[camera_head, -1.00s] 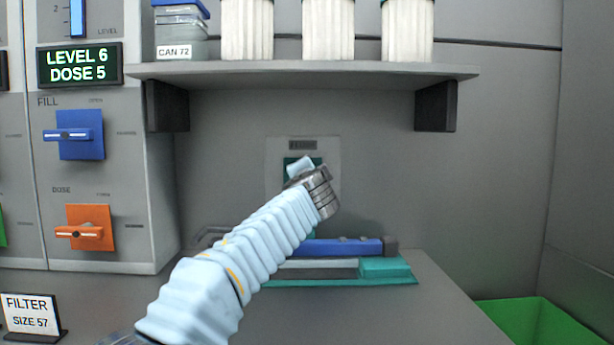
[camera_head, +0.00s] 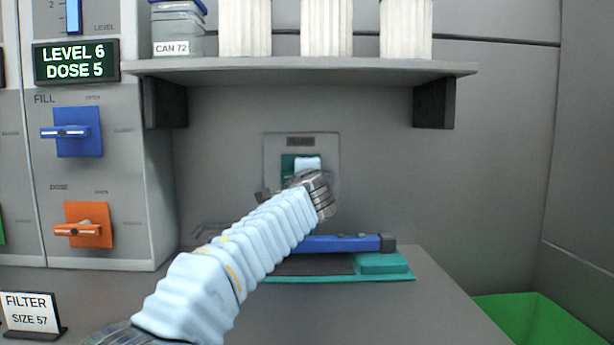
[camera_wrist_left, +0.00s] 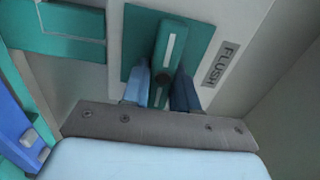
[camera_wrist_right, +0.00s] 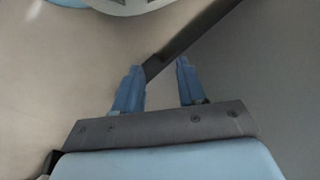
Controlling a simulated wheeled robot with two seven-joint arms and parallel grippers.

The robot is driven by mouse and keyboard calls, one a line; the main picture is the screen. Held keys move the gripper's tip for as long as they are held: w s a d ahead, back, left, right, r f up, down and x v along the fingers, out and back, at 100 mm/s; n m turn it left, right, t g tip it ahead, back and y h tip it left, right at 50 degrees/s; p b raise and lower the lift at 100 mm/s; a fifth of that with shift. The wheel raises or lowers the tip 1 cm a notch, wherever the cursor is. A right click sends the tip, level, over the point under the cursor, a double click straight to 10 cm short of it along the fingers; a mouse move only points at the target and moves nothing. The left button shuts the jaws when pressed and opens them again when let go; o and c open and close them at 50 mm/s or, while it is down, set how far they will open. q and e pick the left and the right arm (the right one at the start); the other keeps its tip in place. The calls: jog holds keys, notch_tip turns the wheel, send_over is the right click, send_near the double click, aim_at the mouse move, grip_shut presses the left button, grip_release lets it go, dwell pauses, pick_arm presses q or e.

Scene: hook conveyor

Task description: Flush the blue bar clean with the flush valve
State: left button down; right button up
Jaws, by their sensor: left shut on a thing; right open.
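The green flush valve handle (camera_wrist_left: 172,45) sits on a green plate (camera_wrist_left: 137,35) beside a FLUSH label (camera_wrist_left: 221,64). My left gripper (camera_wrist_left: 163,88) is shut on the handle, one finger on each side. In the head view the gripper (camera_head: 304,172) covers most of the valve on the back wall. The blue bar (camera_head: 345,243) lies level below the valve at the green tray (camera_head: 385,263), its left part hidden by my left arm. Part of it shows in the left wrist view (camera_wrist_left: 18,125). My right gripper (camera_wrist_right: 158,82) is open and empty, seen only in its wrist view.
A shelf (camera_head: 300,68) with white ribbed containers and a CAN 72 tub (camera_head: 177,35) overhangs the valve. A panel with a blue FILL knob (camera_head: 78,132) and an orange DOSE knob (camera_head: 82,226) stands at left. A green bin (camera_head: 530,318) is at lower right.

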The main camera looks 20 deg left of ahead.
pick_arm(q)
jog(key=shift+f, duration=0.1)
jog(key=c, duration=1)
grip_release()
jog(key=shift+o, duration=0.2)
jog(key=b+v, duration=0.5)
jog(key=v, duration=0.9)
